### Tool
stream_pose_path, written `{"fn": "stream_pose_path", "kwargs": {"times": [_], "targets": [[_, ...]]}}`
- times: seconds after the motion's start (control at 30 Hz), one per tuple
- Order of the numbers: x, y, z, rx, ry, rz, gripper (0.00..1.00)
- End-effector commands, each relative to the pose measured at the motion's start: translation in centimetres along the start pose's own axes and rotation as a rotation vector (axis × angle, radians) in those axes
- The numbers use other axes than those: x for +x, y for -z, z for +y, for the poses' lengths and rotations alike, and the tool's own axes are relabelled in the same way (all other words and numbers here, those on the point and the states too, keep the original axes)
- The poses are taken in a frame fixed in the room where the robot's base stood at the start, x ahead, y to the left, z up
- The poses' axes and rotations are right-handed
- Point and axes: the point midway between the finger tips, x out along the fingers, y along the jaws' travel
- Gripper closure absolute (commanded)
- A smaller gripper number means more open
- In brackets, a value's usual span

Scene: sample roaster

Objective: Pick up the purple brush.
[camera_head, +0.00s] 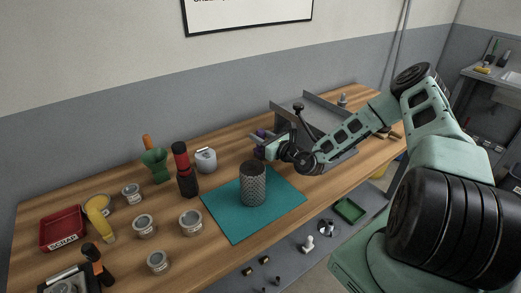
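A small purple item (260,133), which may be the purple brush, shows at the back of the wooden table, just behind my arm's end. It is mostly hidden, so its full shape cannot be seen. My gripper (261,151) is low over the table by the back edge of the teal mat, close to this purple item and in front of it. The fingers are small and dark in this view, with a purplish patch at them. I cannot tell whether they are open or shut, or whether they touch the brush.
A grey mesh cylinder (253,186) stands on the teal mat (235,224), just in front of my gripper. A grey tray (310,106) lies behind my arm. A black-and-red grinder (186,172), a lidded grey pot (206,160) and several tins stand left. The mat's front is clear.

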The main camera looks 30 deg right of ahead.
Motion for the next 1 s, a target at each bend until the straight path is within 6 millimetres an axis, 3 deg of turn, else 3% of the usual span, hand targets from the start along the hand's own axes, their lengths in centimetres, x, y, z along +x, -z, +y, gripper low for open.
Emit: {"fn": "stream_pose_path", "kwargs": {"times": [0.03, 0.1, 0.57, 0.93, 1.0], "targets": [[0.0, 0.0, 0.0, 0.000, 0.000, 0.000, 0.83], [0.0, 0.0, 0.0, 0.000, 0.000, 0.000, 1.00], [0.0, -0.9, -0.1, -0.002, 0.000, -0.002, 1.00], [0.0, -7.1, -0.1, -0.005, -0.001, -0.002, 1.00], [-1.4, -6.8, -0.1, -0.001, 0.001, 0.003, 1.00]]}}
